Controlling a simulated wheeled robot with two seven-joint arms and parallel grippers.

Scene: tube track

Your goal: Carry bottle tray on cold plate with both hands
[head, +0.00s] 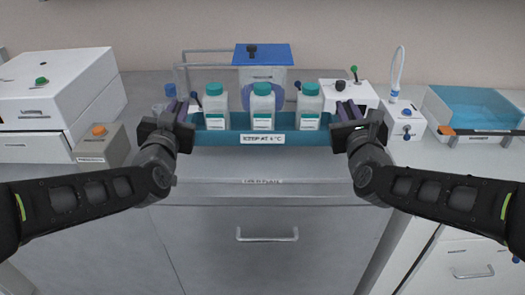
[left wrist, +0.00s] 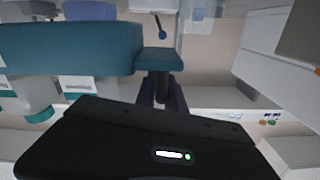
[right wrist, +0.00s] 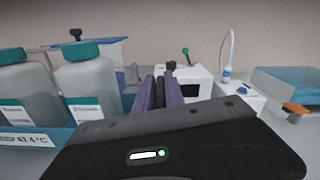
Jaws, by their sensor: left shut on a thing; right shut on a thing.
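The teal bottle tray (head: 225,139) carries three white bottles with teal caps (head: 263,105), standing upright in a row. Its front label reads "KEEP AT 4 °C". My left gripper (head: 180,113) is shut on the tray's left end and my right gripper (head: 350,112) on its right end. The left wrist view is upside down and shows the tray (left wrist: 70,48) beside the fingers. The right wrist view shows two bottles (right wrist: 90,85) beside the fingers. The cold plate (head: 262,181), with a partly readable label, lies below and in front of the tray; I cannot tell the gap between them.
A white box (head: 55,95) and a grey box with an orange knob (head: 100,145) stand at left. A blue-lidded container (head: 262,58) is behind the tray. A white device with a hose (head: 403,120) and a blue basin (head: 475,107) are at right.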

